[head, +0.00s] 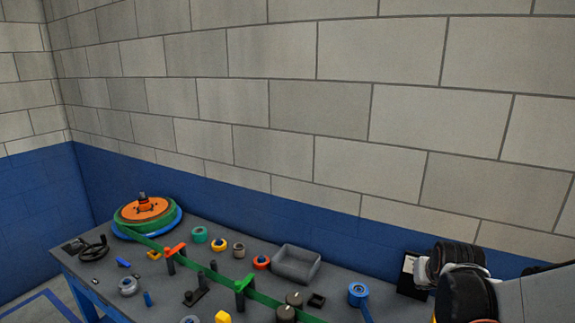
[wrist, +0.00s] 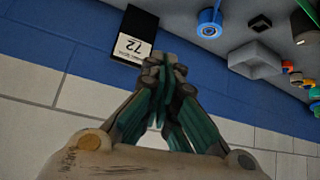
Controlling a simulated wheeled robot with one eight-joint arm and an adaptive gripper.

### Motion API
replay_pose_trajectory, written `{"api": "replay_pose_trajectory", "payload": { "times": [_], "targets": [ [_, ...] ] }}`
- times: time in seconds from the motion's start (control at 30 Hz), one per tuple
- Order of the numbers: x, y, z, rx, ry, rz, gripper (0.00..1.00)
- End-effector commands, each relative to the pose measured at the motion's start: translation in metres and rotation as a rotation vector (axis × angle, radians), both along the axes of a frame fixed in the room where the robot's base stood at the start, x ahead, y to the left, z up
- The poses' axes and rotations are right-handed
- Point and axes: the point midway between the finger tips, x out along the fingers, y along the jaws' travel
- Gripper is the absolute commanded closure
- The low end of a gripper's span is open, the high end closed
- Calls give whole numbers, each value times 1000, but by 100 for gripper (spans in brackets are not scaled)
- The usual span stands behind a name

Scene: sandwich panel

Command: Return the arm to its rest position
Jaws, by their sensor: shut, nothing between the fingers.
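My gripper (wrist: 166,68) is shut and empty in the wrist view, its fingers together in front of the blue and white block wall. In the head view my arm shows at the lower right, above the right part of the table (head: 225,245). The gripper's fingers cannot be made out there. Nothing touches the fingertips, though they overlap the edge of a black and white card (wrist: 133,38) marked 72 in the wrist view.
The grey table holds a green and orange reel (head: 146,212), a green strip (head: 208,272), a grey open bin (head: 296,264), a blue spool (head: 358,291) and several small rings and fittings. The wall (head: 300,110) stands close behind the table. Open air lies above it.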

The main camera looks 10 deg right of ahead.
Motion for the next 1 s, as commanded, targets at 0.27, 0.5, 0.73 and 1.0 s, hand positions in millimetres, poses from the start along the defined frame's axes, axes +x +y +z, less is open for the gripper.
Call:
{"api": "replay_pose_trajectory", "payload": {
  "times": [0.27, 0.5, 0.73, 1.0],
  "targets": [
    [33, 106, -1, -12, 76, 156, 100],
    [22, 170, 4, -18, 108, 246, 100],
    [-15, 196, 8, -1, 105, 297, 100],
    [-76, 230, -2, 26, 98, 375, 100]
  ]
}}
